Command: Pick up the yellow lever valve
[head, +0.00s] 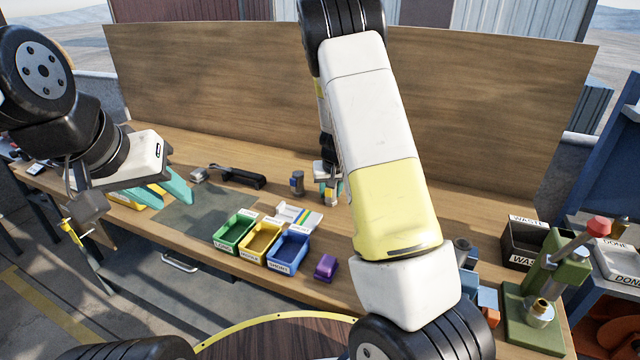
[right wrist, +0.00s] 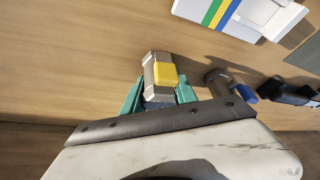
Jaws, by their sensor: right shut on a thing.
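The yellow lever valve (right wrist: 160,72) is a metal body with a yellow lever, seen between the teal fingers of my right gripper (right wrist: 158,92) in the right wrist view. The right gripper is shut on it. In the head view my right gripper (head: 331,188) shows small and partly hidden behind my right arm, at the back of the bench. Whether the valve touches the bench is not clear. My left gripper (head: 162,191) is open and empty over the left part of the bench.
Green (head: 235,232), yellow (head: 260,241) and blue (head: 289,250) bins stand mid-bench, with a purple block (head: 325,267) beside them. A grey cylinder part (head: 297,183) stands near the right gripper. A black waste bin (head: 522,240) and green press (head: 540,300) are at right.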

